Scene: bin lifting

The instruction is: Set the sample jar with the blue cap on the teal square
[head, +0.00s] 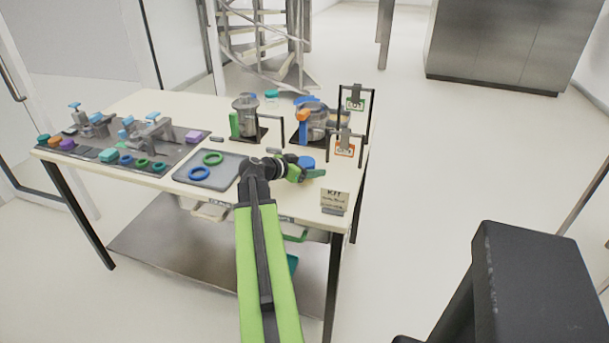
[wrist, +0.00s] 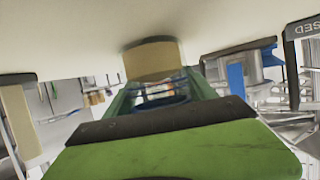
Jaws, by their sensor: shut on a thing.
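My gripper (head: 312,170) is over the right front part of the table, with its green fingers pointing right. A round blue cap (head: 307,162) shows at the fingers, and the jar body below it is hidden by them. In the wrist view my gripper (wrist: 160,92) is shut on the sample jar (wrist: 163,87), a clear body with a blue band between the green fingers. Whether the jar touches the tabletop is unclear. I cannot make out a teal square on the table; it may be hidden behind my gripper and arm.
A small KIT sign (head: 334,198) stands at the table's front right corner. A grey tray (head: 222,182) with green and blue rings lies left of my arm. Jugs (head: 246,115) and framed signs (head: 355,103) stand behind. Cluttered dark mat (head: 85,155) at left.

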